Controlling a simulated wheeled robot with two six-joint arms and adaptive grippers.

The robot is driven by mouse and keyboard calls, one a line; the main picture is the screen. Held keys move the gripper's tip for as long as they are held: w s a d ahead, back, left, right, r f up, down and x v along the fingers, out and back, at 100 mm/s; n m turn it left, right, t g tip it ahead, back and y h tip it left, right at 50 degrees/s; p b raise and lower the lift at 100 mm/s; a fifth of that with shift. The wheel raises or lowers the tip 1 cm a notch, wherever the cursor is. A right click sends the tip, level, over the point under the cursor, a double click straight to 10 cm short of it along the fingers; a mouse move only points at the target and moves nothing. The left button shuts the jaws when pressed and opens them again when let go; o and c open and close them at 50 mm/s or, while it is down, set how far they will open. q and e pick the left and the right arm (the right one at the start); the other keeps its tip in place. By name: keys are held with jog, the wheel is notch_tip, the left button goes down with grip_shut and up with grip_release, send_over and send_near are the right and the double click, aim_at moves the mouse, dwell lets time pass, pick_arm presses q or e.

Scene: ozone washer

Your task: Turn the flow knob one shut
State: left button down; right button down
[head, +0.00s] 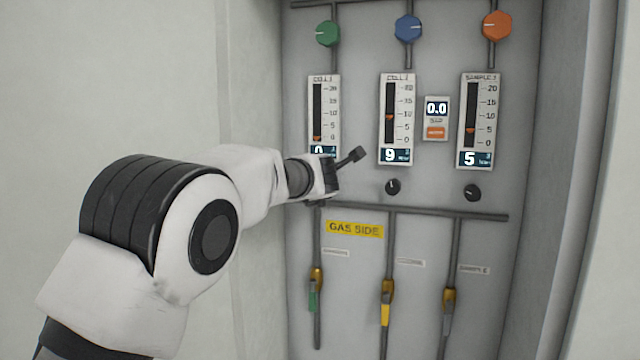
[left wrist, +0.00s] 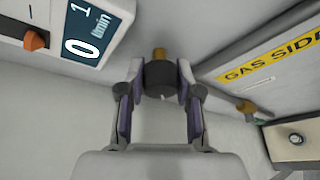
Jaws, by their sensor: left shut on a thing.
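The leftmost flowmeter (head: 323,110) has its orange float at the bottom of the scale. Its display, partly covered in the head view, reads 0, and the left wrist view shows the 0 clearly (left wrist: 82,48). My left gripper (head: 335,174) is at the panel just below this meter. In the left wrist view its two fingers (left wrist: 160,82) are shut around the black flow knob one (left wrist: 160,76), with a brass stem behind it. The gripper hides this knob in the head view. My right gripper is in neither view.
The middle flowmeter (head: 396,118) reads 9 and the right one (head: 480,120) reads 5, with black knobs below them (head: 392,187) (head: 472,192). A horizontal pipe (head: 440,213) runs close under the gripper. Several valves with coloured handles hang lower down.

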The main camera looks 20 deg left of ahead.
pick_arm(q)
jog(key=shift+f, duration=0.2)
jog(key=c, duration=0.9)
grip_release()
jog(key=shift+o, duration=0.6)
jog(key=shift+w, duration=0.1)
jog(key=shift+d+r, duration=0.1)
